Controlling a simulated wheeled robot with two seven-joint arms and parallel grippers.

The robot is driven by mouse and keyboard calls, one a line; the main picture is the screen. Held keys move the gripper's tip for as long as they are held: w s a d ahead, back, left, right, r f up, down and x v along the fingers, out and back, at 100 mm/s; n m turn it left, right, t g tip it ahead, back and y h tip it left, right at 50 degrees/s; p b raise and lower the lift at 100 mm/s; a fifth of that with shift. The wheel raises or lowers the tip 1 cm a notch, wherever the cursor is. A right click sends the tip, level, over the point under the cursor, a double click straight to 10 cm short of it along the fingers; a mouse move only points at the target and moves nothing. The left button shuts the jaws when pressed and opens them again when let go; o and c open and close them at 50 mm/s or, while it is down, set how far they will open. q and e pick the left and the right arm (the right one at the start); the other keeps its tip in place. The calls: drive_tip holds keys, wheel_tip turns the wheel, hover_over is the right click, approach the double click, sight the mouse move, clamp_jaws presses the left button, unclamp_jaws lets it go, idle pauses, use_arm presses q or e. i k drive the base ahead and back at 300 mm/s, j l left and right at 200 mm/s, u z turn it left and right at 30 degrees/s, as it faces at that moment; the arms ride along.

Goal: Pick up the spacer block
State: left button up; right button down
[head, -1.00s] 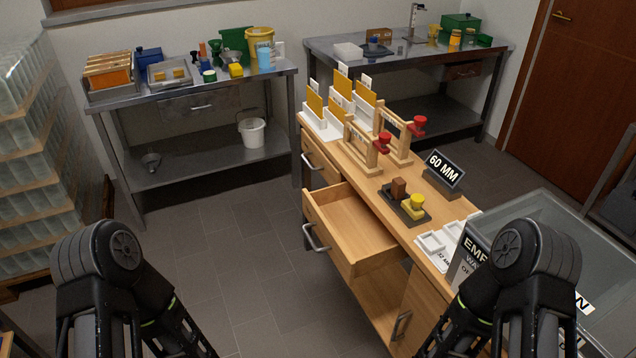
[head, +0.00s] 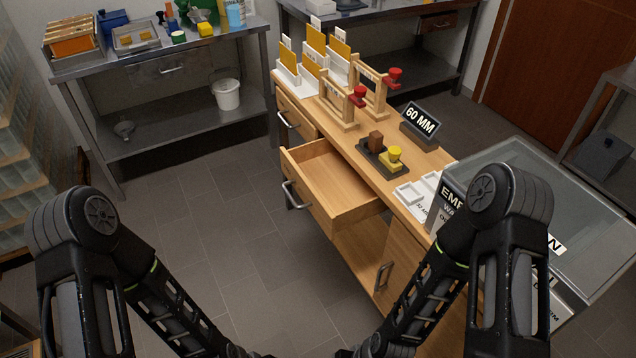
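A small brown wooden block (head: 376,141) stands upright in a dark tray (head: 370,162) on the wooden bench. It looks like the spacer block, but no label on it can be read. A yellow piece with a round knob (head: 392,156) sits beside it in the same tray. My two arms come in from the lower left and lower right, with the forearms running down towards the bottom middle. Both grippers are out of view below the bottom edge, so their state is hidden. Nothing touches the block.
An open, empty drawer (head: 331,181) juts out from the wooden bench (head: 417,178). Behind the tray are a "60 MM" sign (head: 419,124) and wooden frames with red knobs (head: 345,100). The floor left of the drawer is clear.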

sight(376, 138)
drive_tip(key=j+z, duration=0.1)
drive_tip(key=z, duration=0.3)
drive_tip(key=j+z, duration=0.15)
drive_tip(key=z, duration=0.3)
drive_tip(key=j+z, duration=0.15)
drive_tip(key=z, duration=0.25)
drive_tip(key=j+z, duration=0.1)
drive_tip(key=z, duration=0.35)
drive_tip(key=j+z, duration=0.15)
drive_tip(key=z, duration=0.25)
drive_tip(key=k+j+z, duration=0.35)
drive_tip(key=j, duration=0.25)
drive_tip(key=k+j+z, duration=0.4)
drive_tip(key=k+j, duration=0.35)
drive_tip(key=i+j, duration=0.25)
drive_tip(key=i, duration=0.2)
